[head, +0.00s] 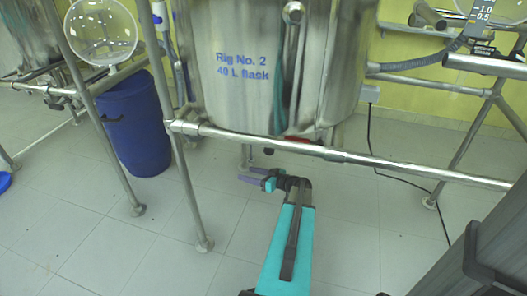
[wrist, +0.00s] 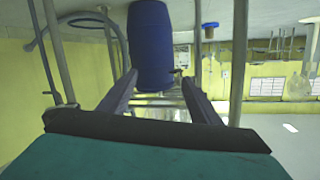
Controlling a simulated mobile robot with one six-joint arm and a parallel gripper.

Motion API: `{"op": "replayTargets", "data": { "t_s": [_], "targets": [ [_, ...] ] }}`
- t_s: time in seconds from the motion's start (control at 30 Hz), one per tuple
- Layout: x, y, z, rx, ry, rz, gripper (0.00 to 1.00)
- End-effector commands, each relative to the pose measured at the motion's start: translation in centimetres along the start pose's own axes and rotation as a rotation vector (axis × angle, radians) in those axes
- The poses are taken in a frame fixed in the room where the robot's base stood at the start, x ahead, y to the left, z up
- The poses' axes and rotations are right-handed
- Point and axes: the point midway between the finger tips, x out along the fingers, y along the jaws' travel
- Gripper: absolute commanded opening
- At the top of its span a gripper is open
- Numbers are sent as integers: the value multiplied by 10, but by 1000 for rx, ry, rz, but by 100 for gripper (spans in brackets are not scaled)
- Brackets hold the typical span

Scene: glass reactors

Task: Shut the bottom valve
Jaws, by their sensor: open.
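The steel vessel (head: 270,75) marked "Rig No. 2 40 L flask" stands inside a pipe frame. Under its bottom edge a bit of red (head: 301,141) shows behind the front rail, and a small dark and red part (head: 268,151) hangs just below the rail. These may belong to the bottom valve; its handle and position cannot be made out. My gripper (head: 252,176) is below the vessel and the rail, fingers pointing left, apart from these parts. In the wrist view my gripper (wrist: 160,80) is open, with nothing held between its fingers. No valve is recognisable there.
The front rail (head: 350,158) crosses above my arm. A frame leg (head: 190,190) stands left of my gripper. A blue drum (head: 133,125) stands further left; it appears upside down in the wrist view (wrist: 151,45). A black cable (head: 400,180) lies at right. The tiled floor near my gripper is clear.

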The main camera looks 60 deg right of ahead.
Motion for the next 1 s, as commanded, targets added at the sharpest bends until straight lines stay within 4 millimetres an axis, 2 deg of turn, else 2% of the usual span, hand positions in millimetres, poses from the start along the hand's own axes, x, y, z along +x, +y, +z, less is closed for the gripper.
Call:
{"op": "replayTargets", "data": {
  "t_s": [0.03,0.2,0.4,0.5,0.6,1.0],
  "targets": [
    [-14,22,-2,-27,38,35,57],
    [-59,71,-23,-117,144,139,57],
    [-102,106,-38,-183,214,227,57],
    [-113,114,-41,-198,230,250,57],
    [-117,116,-43,-203,234,256,57],
    [-114,116,-44,-202,234,255,57]
  ]
}}
